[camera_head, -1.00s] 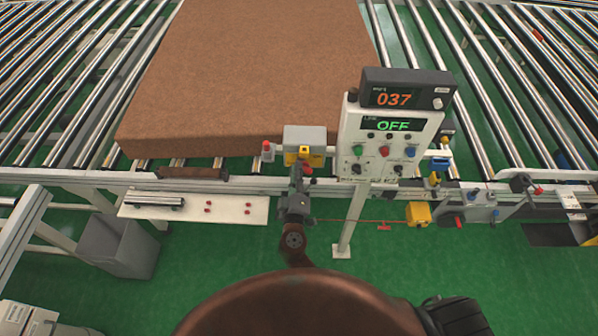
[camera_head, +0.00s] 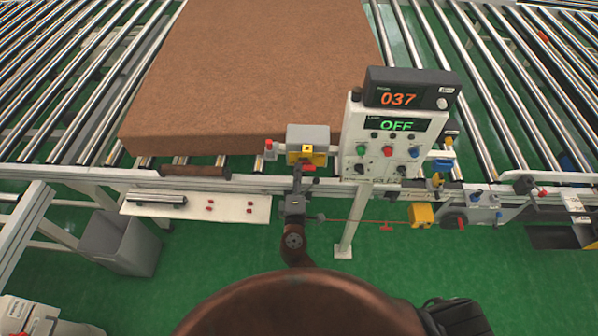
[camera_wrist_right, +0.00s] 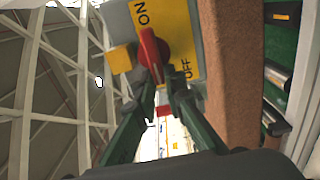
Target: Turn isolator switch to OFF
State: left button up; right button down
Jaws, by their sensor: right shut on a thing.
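The isolator switch is a grey box (camera_head: 307,133) with a yellow plate, mounted at the conveyor's front rail. In the right wrist view its yellow plate (camera_wrist_right: 168,25) shows the word ON at the upper left and OFF at the lower right. A red handle (camera_wrist_right: 150,48) sits on the plate, its lower end tilted slightly right, between the words. My right gripper (camera_head: 299,172) is just below the box. In the wrist view its fingertips (camera_wrist_right: 160,84) are shut on the handle's lower end. My left gripper is not in view.
A control panel (camera_head: 350,125) with displays reading 037 and OFF stands right of the switch. A big brown mattress (camera_head: 240,70) lies on the rollers behind. A white shelf (camera_head: 225,207) and a grey bin (camera_head: 118,243) are at the left. A yellow box (camera_head: 421,214) hangs at the right.

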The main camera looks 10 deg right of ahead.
dwell(0.3)
jog(key=c, duration=2)
grip_release()
jog(key=v, duration=1.2)
jog(key=shift+f, duration=0.1)
